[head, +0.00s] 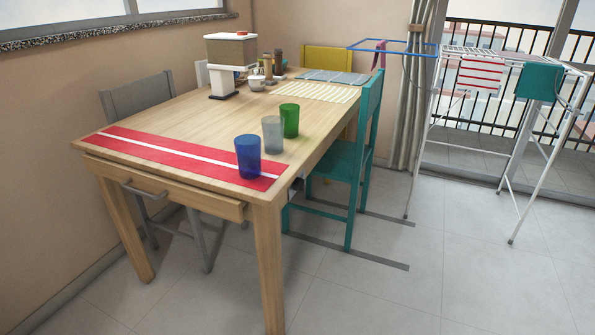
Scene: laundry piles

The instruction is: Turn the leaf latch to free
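A wooden table (190,115) fills the middle of the head view. A small grey piece (297,186) shows under its right edge near the front corner; it is too small to tell whether it is the leaf latch or how it is turned. Neither of my grippers shows in the head view.
Blue (248,157), clear (272,134) and green (290,120) cups stand near the table's right edge. A teal chair (358,160) stands along that side, beside grey strips (350,252) on the floor. A drying rack (520,150) stands at right. Floor at front right is clear.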

